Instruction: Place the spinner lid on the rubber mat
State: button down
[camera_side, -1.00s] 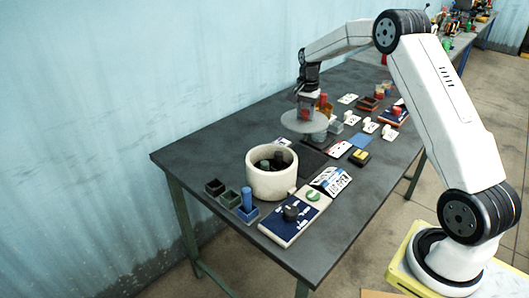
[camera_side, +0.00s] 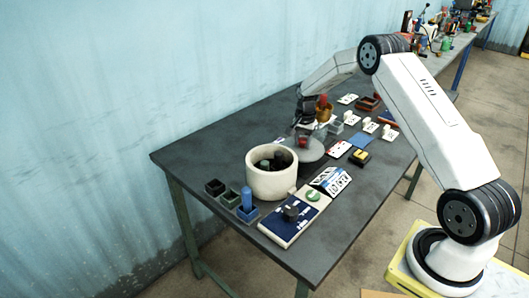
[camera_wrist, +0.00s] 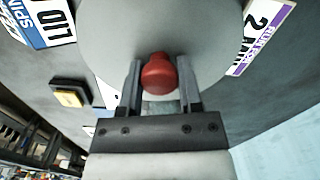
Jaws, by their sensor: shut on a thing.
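The spinner lid (camera_side: 311,152) is a wide grey disc with a red knob, low over the table behind and right of the white pot. In the wrist view the grey disc (camera_wrist: 158,25) fills the top middle, with its red knob (camera_wrist: 158,73) between my fingers. My gripper (camera_side: 304,136) points down and is shut on the knob; its fingers (camera_wrist: 160,88) sit on either side. The rubber mat is hidden or nearly hidden beneath the lid. I cannot tell whether the lid touches it or hovers just above.
The white pot (camera_side: 272,183) with dark contents stands close to the lid's left. A blue control box (camera_side: 286,226) is in front of it. A yellow-topped block (camera_side: 360,156) and blue square (camera_side: 361,140) lie to the right. Bare table shows behind the pot.

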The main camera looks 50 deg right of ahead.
aim_at(303, 146)
jog(key=shift+f, duration=1.9)
jog(key=shift+f, duration=0.1)
jog(key=shift+c, duration=1.4)
grip_release()
notch_tip(303, 146, up, 12)
jog(key=shift+r, duration=0.15)
jog(key=shift+a, duration=0.15)
